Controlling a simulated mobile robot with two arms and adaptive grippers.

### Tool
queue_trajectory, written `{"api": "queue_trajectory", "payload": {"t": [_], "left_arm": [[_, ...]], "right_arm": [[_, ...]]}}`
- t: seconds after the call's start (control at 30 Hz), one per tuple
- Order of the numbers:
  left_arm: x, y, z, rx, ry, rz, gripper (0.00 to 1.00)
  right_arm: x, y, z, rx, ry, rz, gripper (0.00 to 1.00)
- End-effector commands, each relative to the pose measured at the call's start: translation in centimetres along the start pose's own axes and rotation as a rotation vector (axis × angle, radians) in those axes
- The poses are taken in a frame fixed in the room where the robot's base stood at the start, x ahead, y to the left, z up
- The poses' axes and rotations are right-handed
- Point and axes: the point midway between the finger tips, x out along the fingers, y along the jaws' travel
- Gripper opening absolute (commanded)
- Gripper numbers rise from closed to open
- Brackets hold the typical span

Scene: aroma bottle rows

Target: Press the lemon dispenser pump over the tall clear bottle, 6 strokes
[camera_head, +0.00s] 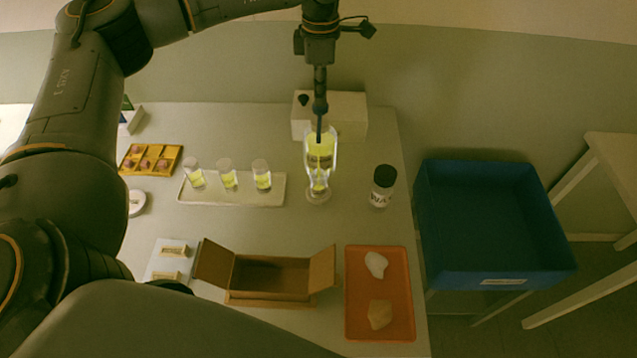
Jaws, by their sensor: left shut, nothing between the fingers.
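My left gripper (319,136) points straight down from the top of the head view. It is shut and empty, with its tip at the top of the lemon dispenser (320,161). The dispenser is clear with yellow liquid inside; its pump head is hidden by the gripper, so I cannot tell whether they touch or how far the pump is pressed. Just below it in the picture, the clear bottle (318,193) stands on the table with some yellow in it. The two overlap in this view. My right gripper is not in view.
Left of the bottle, a pale tray (233,200) holds three glasses with yellow liquid. A dark-capped bottle (382,187) stands to the right. A white box (351,110) is behind. An open cardboard box (270,275) and an orange tray (380,335) lie in front. A blue bin (496,277) stands right.

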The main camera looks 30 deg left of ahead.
Motion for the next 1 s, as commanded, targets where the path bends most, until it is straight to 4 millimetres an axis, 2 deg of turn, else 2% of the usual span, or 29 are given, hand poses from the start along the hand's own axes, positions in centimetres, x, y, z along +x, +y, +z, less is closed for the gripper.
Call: {"api": "queue_trajectory", "payload": {"t": [0.33,0.57,1.0], "left_arm": [[1.6,-0.1,0.0,0.000,0.002,-0.003,0.00],[1.4,-0.1,-0.1,0.001,0.003,-0.004,0.00],[-0.8,-0.1,0.0,0.001,0.003,-0.005,0.00]], "right_arm": [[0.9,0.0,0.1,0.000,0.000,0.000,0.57],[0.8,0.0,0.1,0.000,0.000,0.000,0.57],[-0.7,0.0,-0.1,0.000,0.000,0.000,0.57]]}}
